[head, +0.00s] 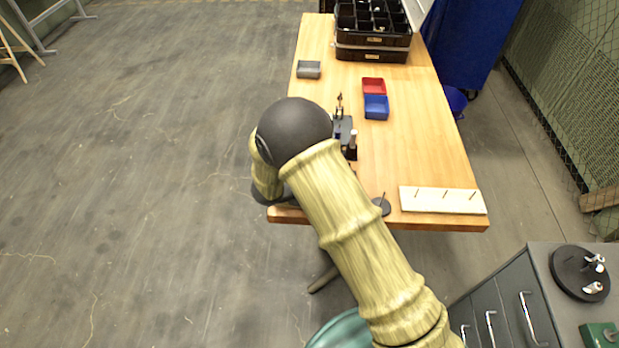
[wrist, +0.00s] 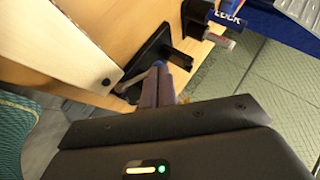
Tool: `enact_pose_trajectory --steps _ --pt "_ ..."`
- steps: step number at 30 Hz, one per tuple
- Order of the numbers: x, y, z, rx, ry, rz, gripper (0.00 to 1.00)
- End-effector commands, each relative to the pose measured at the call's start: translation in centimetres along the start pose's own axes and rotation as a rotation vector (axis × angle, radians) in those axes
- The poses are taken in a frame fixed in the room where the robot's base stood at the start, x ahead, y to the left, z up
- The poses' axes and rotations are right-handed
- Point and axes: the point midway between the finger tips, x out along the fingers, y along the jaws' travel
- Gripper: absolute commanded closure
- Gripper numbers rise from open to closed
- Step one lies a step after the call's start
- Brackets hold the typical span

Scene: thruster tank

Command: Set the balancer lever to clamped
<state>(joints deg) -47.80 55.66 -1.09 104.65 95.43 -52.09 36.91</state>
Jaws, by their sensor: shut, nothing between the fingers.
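The balancer (head: 343,128) is a small dark device on the wooden table, partly hidden behind my arm in the head view. A short greyish upright handle (head: 352,140) stands at its near side. In the wrist view a similar grey cylinder (wrist: 221,40) sticks out beside a dark block with a blue label (wrist: 228,18) reading "LOCK"; I cannot tell the lever's exact setting. My gripper (wrist: 167,74) is shut and empty, its fingertips close to a black base (wrist: 150,55) and apart from the grey cylinder. In the head view my gripper is hidden behind my arm.
A cream board with pegs (head: 443,200) and a black disc with a pin (head: 382,205) lie near the table's front edge. Red (head: 373,86), blue (head: 376,107) and grey (head: 308,70) bins stand farther back. A drawer cabinet (head: 510,300) is at lower right.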

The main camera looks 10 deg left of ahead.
Motion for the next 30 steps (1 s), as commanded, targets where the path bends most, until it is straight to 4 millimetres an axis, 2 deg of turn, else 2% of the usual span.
enact_pose_trajectory --steps 8,21,30 --pt "0.0 0.1 -0.1 0.002 0.002 -0.002 1.0" --pt "-0.8 1.4 -0.4 0.001 0.0 -0.003 1.0" --pt "-0.8 1.4 -0.4 0.002 0.0 -0.003 1.0"
